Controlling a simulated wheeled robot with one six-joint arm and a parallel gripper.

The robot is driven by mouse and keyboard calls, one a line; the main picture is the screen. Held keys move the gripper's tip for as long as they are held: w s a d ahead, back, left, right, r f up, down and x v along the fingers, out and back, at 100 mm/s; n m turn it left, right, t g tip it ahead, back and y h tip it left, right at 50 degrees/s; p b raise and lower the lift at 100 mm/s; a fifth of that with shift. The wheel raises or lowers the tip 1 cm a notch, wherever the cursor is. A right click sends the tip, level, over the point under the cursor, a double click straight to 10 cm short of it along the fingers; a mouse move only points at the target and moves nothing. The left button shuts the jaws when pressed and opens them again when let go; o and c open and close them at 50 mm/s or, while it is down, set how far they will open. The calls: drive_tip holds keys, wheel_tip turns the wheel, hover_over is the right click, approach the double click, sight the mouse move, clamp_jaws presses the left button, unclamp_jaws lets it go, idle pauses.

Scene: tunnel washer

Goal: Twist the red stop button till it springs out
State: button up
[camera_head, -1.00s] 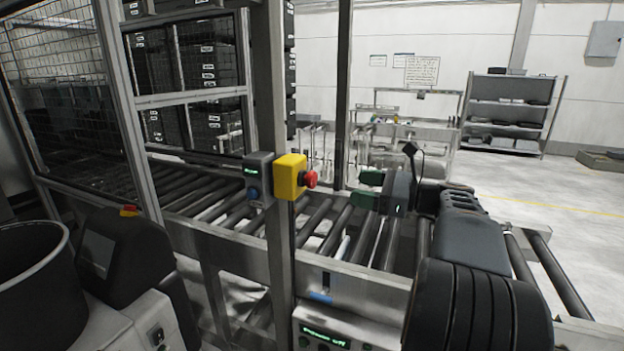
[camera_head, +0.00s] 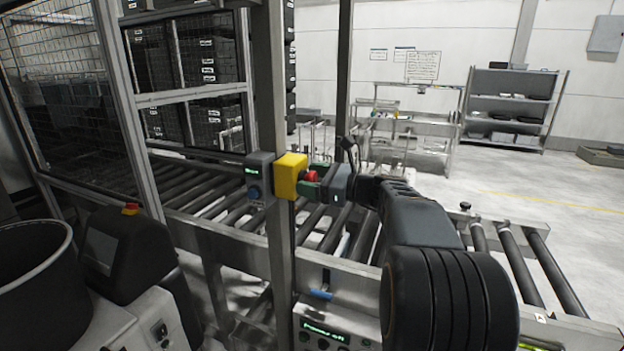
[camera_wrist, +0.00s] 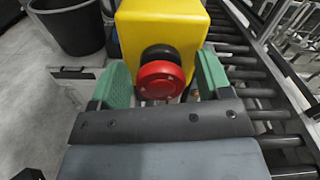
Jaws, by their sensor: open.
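The red stop button (camera_head: 311,177) sticks out of the right side of a yellow box (camera_head: 290,177) fixed to a grey post. In the wrist view the red button (camera_wrist: 160,80) faces me on the yellow box (camera_wrist: 160,28), with a black collar behind it. My gripper (camera_head: 318,183) is at the button, and its green fingers (camera_wrist: 157,85) stand on the left and right of it. The fingers are open. In the head view the fingers partly cover the button.
The roller conveyor (camera_head: 220,215) runs below my gripper. The grey post (camera_head: 280,255) stands close by. A panel below it has a green display (camera_head: 325,333).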

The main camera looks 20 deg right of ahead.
drive_tip(key=c, duration=0.9)
